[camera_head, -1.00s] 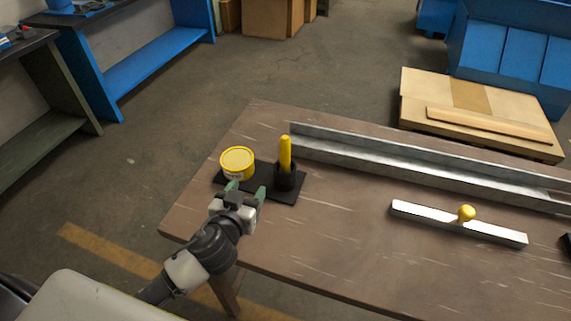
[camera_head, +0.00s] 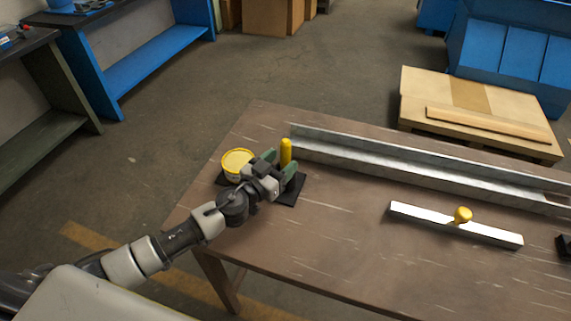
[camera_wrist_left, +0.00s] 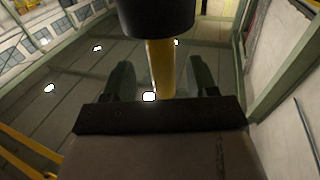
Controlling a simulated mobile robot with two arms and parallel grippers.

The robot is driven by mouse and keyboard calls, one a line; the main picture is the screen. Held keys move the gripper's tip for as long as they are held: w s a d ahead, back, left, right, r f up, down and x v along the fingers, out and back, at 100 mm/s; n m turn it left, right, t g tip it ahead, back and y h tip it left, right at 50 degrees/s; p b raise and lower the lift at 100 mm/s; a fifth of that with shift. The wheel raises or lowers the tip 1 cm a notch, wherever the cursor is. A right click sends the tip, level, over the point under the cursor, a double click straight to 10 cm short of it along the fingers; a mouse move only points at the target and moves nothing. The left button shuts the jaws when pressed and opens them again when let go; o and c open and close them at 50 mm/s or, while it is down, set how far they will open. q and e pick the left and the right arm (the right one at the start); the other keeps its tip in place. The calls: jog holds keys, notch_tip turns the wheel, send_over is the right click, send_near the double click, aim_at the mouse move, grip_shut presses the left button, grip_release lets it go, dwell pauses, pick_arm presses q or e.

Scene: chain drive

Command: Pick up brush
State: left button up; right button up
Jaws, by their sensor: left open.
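The brush shows in the head view as an upright yellow handle (camera_head: 286,148); its lower part is hidden behind my left gripper. In the left wrist view the yellow handle (camera_wrist_left: 161,68) runs down from a black cylinder (camera_wrist_left: 157,17) and lies between the two fingers. My left gripper (camera_head: 278,166) is open, with its green fingers on either side of the handle. I cannot tell whether either finger touches it. My right gripper is not in view.
A yellow-lidded tub (camera_head: 236,162) stands close to the left of my gripper on a black mat (camera_head: 287,198). A long metal channel (camera_head: 400,160) lies behind on the table. A bar with a yellow knob (camera_head: 462,215) lies to the right. The table's front middle is clear.

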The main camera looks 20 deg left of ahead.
aim_at(282, 158)
pick_arm(q)
jog(key=x, duration=0.2)
jog(key=p+x, duration=0.1)
jog(key=shift+w+r, duration=0.3)
jog(key=shift+w, duration=0.15)
jog(key=shift+w+d+f, duration=0.1)
jog(key=shift+w+d, duration=0.05)
jog(key=shift+w, duration=0.2)
jog(key=shift+s, duration=0.1)
jog(key=shift+c, duration=1.2)
jog(key=c, duration=0.8)
